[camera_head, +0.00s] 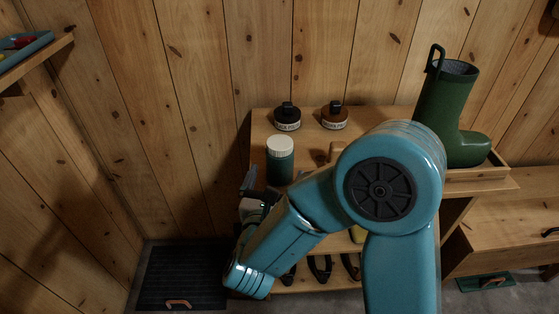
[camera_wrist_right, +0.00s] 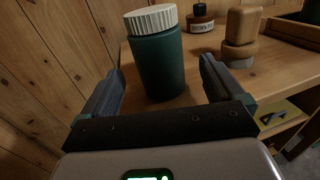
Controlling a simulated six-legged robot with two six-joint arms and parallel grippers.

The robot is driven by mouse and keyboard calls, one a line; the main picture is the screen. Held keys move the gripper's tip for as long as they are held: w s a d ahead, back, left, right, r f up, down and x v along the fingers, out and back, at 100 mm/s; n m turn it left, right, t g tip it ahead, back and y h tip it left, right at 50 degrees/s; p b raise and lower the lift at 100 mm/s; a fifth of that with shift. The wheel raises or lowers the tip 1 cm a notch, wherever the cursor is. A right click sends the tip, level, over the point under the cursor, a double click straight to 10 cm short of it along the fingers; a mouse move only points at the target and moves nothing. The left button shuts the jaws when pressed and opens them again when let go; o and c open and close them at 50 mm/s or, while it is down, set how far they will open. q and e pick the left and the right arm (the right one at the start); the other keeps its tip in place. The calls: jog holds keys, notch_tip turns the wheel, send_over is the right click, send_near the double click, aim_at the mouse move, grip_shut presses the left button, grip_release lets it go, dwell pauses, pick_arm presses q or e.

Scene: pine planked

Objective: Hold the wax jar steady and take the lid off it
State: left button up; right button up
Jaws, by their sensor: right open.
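The wax jar (camera_head: 281,167) is a dark green cylinder standing upright near the left edge of the bench top. Its lid (camera_head: 280,144), white and ribbed, sits on top of it. My right gripper (camera_head: 261,187) is open at the near left side of the jar. In the right wrist view the jar (camera_wrist_right: 158,65) stands ahead, between the lines of the two spread fingers, with the lid (camera_wrist_right: 150,19) above fingertip height. No grip on the jar shows. My left gripper is in neither view.
Two dark bottles, left (camera_head: 287,117) and right (camera_head: 334,116), stand behind the jar. A wooden knobbed object (camera_wrist_right: 241,38) is to its right. A green boot (camera_head: 450,115) stands in a wooden tray at the right. My right arm hides much of the bench (camera_head: 382,116).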

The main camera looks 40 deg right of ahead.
jog(key=x, duration=0.6)
jog(key=shift+w+d, duration=0.25)
jog(key=shift+w, duration=0.05)
jog(key=shift+r, duration=0.1)
jog(key=c, duration=1.2)
